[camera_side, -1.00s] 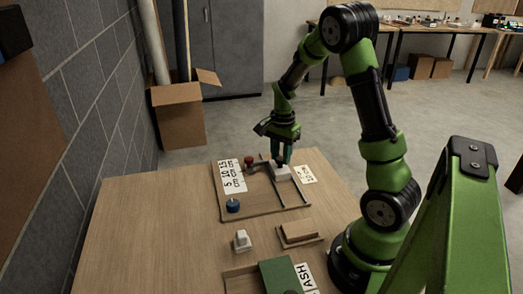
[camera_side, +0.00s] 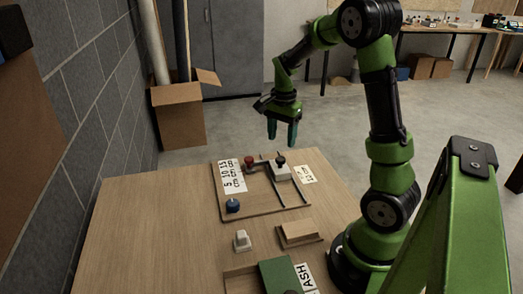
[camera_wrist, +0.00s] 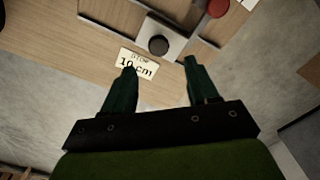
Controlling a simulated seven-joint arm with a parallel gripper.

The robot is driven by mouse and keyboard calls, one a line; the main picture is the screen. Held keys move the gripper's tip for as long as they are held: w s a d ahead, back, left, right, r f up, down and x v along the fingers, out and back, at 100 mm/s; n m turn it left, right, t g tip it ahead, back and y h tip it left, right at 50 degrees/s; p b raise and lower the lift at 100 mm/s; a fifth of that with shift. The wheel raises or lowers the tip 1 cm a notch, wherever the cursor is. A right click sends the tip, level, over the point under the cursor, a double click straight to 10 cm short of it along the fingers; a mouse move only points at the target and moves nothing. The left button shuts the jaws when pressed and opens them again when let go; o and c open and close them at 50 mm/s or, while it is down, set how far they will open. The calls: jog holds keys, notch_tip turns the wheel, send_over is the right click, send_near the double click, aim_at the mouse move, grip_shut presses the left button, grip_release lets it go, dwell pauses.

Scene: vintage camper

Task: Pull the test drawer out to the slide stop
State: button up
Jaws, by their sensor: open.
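A small white block (camera_side: 281,172) with a black knob (camera_side: 280,160) sits on dark rails at the far end of a wooden test board (camera_side: 262,205). It looks like the test drawer. In the wrist view the white block (camera_wrist: 145,28) and its knob (camera_wrist: 159,45) lie beside a label (camera_wrist: 138,65) that reads "STOP 10 cm". That label (camera_side: 305,174) stands to the right of the block in the side view. My gripper (camera_side: 282,141) is open and empty, pointing down, above and apart from the knob. Its fingers (camera_wrist: 160,66) also show in the wrist view.
A red knob (camera_side: 249,160) on a grey arm sits left of the block, near a 5, 10, 15 cm scale (camera_side: 232,176). A blue knob (camera_side: 233,206), a white piece (camera_side: 241,241), a wooden block (camera_side: 299,232) and a green panel (camera_side: 279,276) lie nearer. The left tabletop is clear.

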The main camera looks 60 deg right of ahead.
notch_tip(320, 180, up, 10)
jog(key=shift+r, duration=0.2)
jog(key=s+a+n+t+y, duration=0.1)
jog(key=s+a+n+t, duration=0.2)
jog(key=a+n, duration=0.4)
jog(key=s+a+r+n+t+y, duration=0.1)
jog(key=s+a+n+t, duration=0.3)
jog(key=a, duration=1.2)
jog(key=s+n, duration=0.1)
jog(key=n, duration=0.3)
jog(key=shift+s+a+r, duration=0.2)
jog(key=shift+s+r, duration=0.05)
jog(key=shift+s, duration=0.05)
